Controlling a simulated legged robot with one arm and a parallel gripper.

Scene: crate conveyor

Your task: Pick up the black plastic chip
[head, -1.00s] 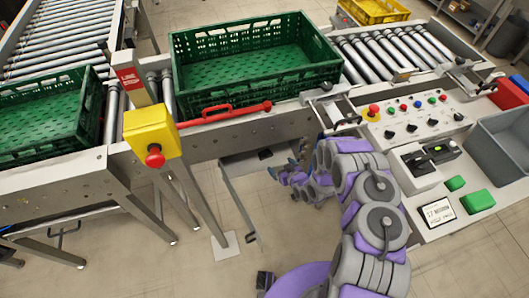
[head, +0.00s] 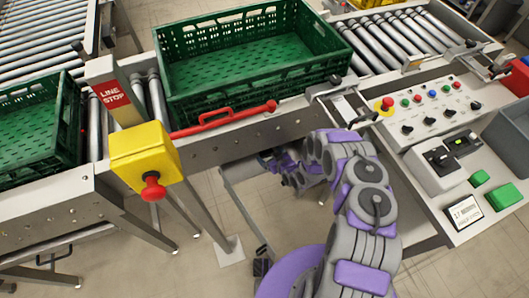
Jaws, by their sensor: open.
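My arm reaches down and under the conveyor's front side. My gripper (head: 268,161) is small in view, below the conveyor's side rail, with its jaws open. It is over or beside a grey shelf or panel (head: 237,172) under the conveyor. I cannot make out the black plastic chip for certain now. The spot where a small dark piece showed earlier is at the gripper's tips, which may cover it. I cannot tell whether the jaws touch anything.
Green crates stand on the rollers, one in the middle (head: 190,96) and one at left (head: 68,125). A yellow stop box with a red button (head: 145,158) and a red handle (head: 222,118) are at the conveyor's front. A control panel (head: 425,115) stands at right.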

